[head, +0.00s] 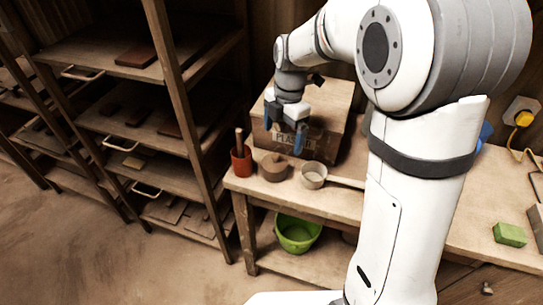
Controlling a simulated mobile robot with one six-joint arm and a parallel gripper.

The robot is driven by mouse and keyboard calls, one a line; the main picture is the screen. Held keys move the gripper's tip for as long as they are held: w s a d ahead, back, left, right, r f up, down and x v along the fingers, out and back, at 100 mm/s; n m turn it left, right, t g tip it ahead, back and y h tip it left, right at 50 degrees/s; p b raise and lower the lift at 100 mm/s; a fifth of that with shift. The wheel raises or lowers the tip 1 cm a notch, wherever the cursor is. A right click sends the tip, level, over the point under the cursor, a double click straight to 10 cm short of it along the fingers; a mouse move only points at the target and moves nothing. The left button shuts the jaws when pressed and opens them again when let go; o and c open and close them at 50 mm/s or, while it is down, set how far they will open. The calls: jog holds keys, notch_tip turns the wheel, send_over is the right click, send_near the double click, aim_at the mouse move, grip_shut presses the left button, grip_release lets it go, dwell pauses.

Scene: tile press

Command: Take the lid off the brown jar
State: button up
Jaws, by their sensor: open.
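A squat brown jar (273,170) stands near the left end of the wooden workbench. Its lid (274,159), with a small knob, appears to be on top. My gripper (284,139) is open above and slightly right of the jar, apart from it. Its two blue-tipped fingers point down, with nothing visible between them. No part of the jar's top is clearly hidden.
A red cup (242,163) holding a tool stands left of the jar. A pale round pan (314,176) with a handle stands right. A box marked plaster (325,110) is behind. A green bucket (298,233) sits below; a green block (509,235) lies far right.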

aim_at(275, 154)
jog(key=shift+w+a+f+n, duration=0.45)
jog(key=shift+a+f+n, duration=0.1)
jog(key=shift+n, duration=0.25)
jog(key=f, duration=0.5)
jog(key=s+a+f, duration=0.1)
jog(key=f, duration=0.1)
jog(key=shift+f+p, duration=0.2)
jog(key=shift+p, duration=0.2)
jog(key=shift+c, duration=0.3)
jog(key=c, duration=1)
jog(key=shift+r, duration=0.1)
